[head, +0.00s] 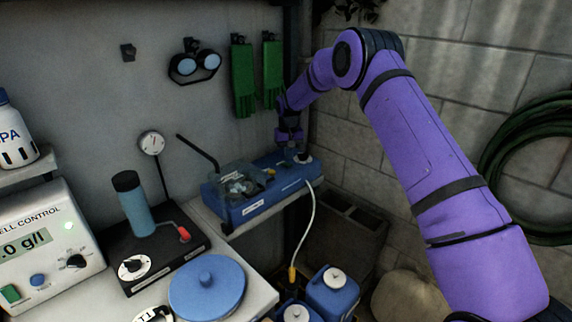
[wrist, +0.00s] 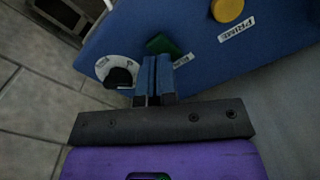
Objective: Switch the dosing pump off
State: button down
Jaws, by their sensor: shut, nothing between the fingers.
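The dosing pump (head: 262,203) is a blue box on a shelf against the wall, with a clear-covered part at its left end. In the wrist view its blue top (wrist: 130,38) shows a yellow button (wrist: 228,10) labelled PRIME, a green switch (wrist: 160,44) and a black knob (wrist: 120,77) on a white dial. My gripper (head: 290,147) is over the pump's right end. In the wrist view my gripper (wrist: 157,62) is shut and empty, its fingertips close to the green switch and partly covering its label. I cannot tell whether they touch, or which way the switch is tilted.
A white tube (head: 310,225) runs from the pump down to blue canisters (head: 333,292). Green gloves (head: 243,78) hang on the wall behind. A meter (head: 40,250), a blue cylinder (head: 138,210) and a blue lid (head: 207,288) stand at the left.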

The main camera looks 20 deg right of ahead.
aim_at(289, 164)
jog(key=shift+f, duration=1.5)
dwell(0.9)
jog(key=shift+r, duration=0.1)
